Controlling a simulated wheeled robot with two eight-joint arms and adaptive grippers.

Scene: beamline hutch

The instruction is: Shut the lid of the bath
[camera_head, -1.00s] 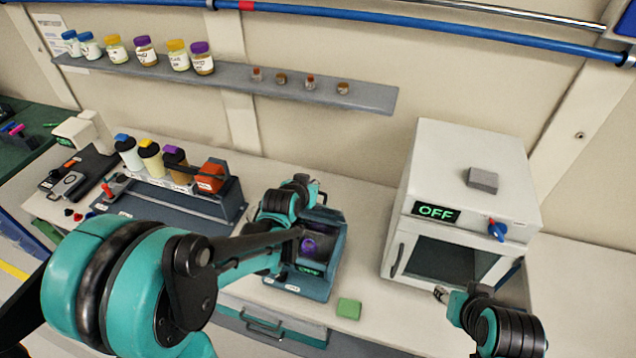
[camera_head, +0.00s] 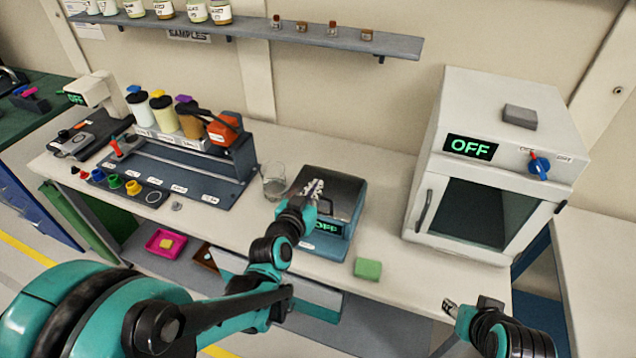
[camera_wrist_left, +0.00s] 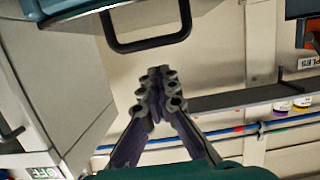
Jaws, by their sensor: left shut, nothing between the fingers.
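The bath (camera_head: 330,246) is a teal and grey box on the bench with a green OFF display. Its silver lid (camera_head: 343,188) lies down over the top. Whether it is fully seated I cannot tell. My left gripper (camera_head: 317,184) is shut and empty, in front of and over the lid in the head view, hiding part of it. In the left wrist view the shut fingers (camera_wrist_left: 155,80) point towards a black handle (camera_wrist_left: 148,45) on a teal-edged part, with a gap visible between them. My right gripper (camera_head: 450,308) is at the bench's front edge; its jaw state is unclear.
A glass beaker (camera_head: 273,182) stands just left of the bath. A green block (camera_head: 367,268) lies to its front right. A white oven (camera_head: 490,165) stands at the right. A bottle rack (camera_head: 190,140) is at the left. Bench between bath and oven is clear.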

